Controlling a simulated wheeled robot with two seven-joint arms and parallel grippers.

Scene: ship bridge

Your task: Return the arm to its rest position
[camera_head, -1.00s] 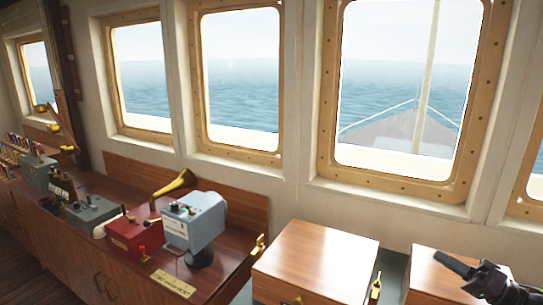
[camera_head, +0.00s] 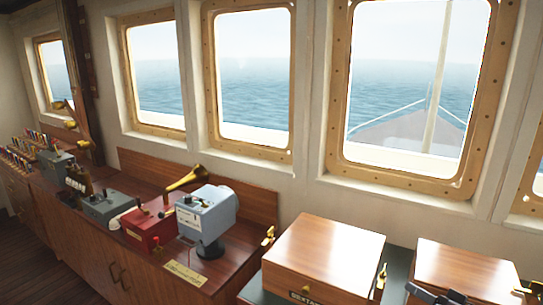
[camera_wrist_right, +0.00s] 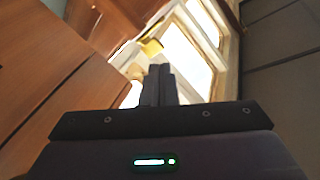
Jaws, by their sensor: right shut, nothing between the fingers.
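My right gripper (camera_head: 422,292) shows at the bottom right of the head view, in front of the right wooden box. Only its dark fingers and part of its body are in frame. In the right wrist view its fingers (camera_wrist_right: 160,85) are together with nothing between them. The rest of the right arm is outside the head view. My left gripper is not in view.
Two wooden boxes, one left (camera_head: 325,250) and one right (camera_head: 465,268), stand below the windows. A grey-blue device (camera_head: 205,212), a red box with a brass horn (camera_head: 148,228) and a grey control box (camera_head: 108,207) stand on the wooden cabinet (camera_head: 235,262).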

